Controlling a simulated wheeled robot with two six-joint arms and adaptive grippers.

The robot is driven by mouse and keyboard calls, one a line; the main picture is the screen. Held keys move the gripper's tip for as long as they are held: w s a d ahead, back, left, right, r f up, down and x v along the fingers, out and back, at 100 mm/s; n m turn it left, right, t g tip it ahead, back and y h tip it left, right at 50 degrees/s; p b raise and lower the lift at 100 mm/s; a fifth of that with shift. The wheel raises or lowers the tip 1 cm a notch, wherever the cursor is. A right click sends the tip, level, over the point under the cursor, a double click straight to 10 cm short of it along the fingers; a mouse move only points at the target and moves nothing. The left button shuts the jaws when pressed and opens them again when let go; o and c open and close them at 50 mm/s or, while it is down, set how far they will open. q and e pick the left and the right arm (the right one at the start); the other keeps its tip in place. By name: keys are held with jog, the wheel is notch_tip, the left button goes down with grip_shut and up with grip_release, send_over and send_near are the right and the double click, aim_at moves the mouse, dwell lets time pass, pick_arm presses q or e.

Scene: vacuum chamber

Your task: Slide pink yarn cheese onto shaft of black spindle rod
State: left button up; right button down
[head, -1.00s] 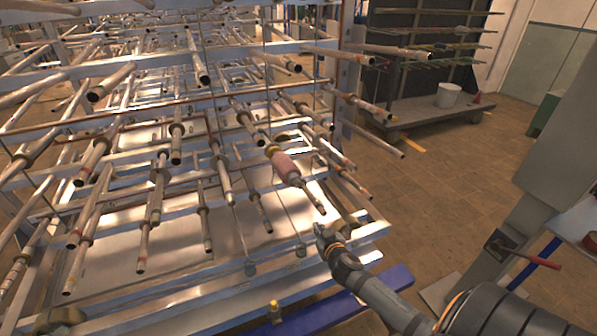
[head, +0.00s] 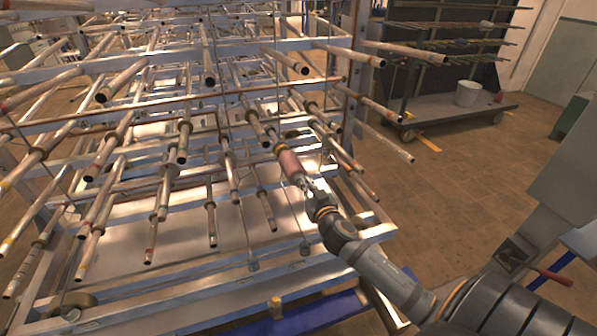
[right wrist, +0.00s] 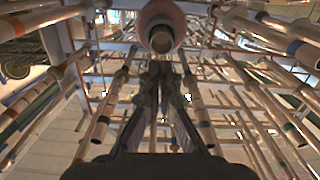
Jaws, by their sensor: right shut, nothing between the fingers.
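The pink yarn cheese (head: 289,162) sits around a spindle rod that slants out of the rack, in the middle of the head view. In the right wrist view, the pink cheese (right wrist: 155,12) shows at the top centre, with the rod's round end (right wrist: 162,41) pointing at the camera. My right gripper (head: 305,185) is at the near end of that rod, just below the cheese. In the wrist view, its fingers (right wrist: 160,70) are together and empty, below the rod end. I cannot tell whether they touch it. The rod's colour is unclear. My left gripper is out of view.
The metal rack (head: 330,240) carries many protruding rods close on both sides of my right gripper. A blue beam (head: 300,318) lies low in front. A cart (head: 440,122) with a white bucket (head: 467,93) stands back right. Floor between is clear.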

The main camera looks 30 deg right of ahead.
aim_at(298, 170)
jog(key=shift+x, duration=3.85)
jog(key=shift+w+a, duration=0.1)
jog(key=shift+v, duration=1.15)
jog(key=shift+s+r, duration=0.1)
jog(key=shift+s, duration=0.35)
jog(key=v, duration=1.2)
